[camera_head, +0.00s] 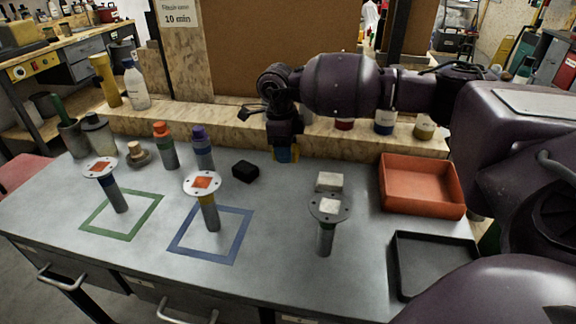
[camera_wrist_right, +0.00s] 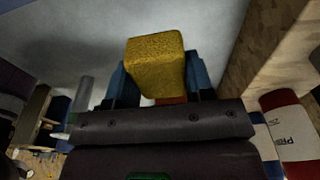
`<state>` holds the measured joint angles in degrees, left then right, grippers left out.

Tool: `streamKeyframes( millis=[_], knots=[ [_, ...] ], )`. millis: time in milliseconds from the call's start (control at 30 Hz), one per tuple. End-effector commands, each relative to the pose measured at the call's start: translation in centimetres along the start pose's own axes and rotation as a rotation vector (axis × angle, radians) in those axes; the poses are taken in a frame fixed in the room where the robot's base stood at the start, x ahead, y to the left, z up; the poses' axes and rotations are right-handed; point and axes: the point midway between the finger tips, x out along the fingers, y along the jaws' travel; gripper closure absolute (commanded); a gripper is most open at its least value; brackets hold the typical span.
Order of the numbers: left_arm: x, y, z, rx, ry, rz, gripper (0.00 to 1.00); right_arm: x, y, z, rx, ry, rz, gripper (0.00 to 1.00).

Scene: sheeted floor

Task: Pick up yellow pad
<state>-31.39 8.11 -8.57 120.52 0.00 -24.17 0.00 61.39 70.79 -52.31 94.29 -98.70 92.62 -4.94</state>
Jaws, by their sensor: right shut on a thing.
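The yellow pad (camera_wrist_right: 156,66) is a rough-textured block held between the blue fingertips of my right gripper (camera_wrist_right: 160,82) in the right wrist view. In the head view my right gripper (camera_head: 286,152) is near the back of the grey table, just in front of the wooden ledge. Only a small yellow patch of the pad (camera_head: 281,155) shows there between the blue fingers. I cannot tell whether the pad touches the table. My left gripper is not in view.
A black block (camera_head: 245,171) and a white block (camera_head: 329,181) lie nearby. Disc-topped posts stand at the green square (camera_head: 87,227), the blue square (camera_head: 178,245) and right of centre (camera_head: 326,240). An orange tray (camera_head: 424,208) and a black tray (camera_head: 397,270) are at right.

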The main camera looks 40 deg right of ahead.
Motion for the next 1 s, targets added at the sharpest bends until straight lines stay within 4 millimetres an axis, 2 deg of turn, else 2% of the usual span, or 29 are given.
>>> streamKeyframes(
  millis=[33,100,300,400,600,967,1000],
  knots=[
    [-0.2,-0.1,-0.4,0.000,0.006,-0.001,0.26,-1.9,0.0,-0.2,0.000,-0.007,-0.005,0.75],
    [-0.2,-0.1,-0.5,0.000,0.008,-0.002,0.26,-3.6,0.0,-0.4,0.000,-0.005,-0.005,0.75],
    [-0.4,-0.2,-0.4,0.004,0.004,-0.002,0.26,-8.0,0.0,-0.9,0.000,-0.004,-0.003,0.75],
    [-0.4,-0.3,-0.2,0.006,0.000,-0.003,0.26,-9.5,0.0,-1.1,0.000,-0.002,-0.002,0.75],
    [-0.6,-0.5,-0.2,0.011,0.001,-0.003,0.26,-11.4,0.0,-1.4,0.000,-0.001,0.001,0.75],
    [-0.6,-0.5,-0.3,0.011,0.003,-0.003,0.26,-11.8,0.0,-1.4,0.000,0.000,0.001,0.75],
    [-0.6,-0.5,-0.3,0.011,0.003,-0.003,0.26,-11.8,0.0,-1.4,0.000,0.000,0.001,0.55]
  ],
)
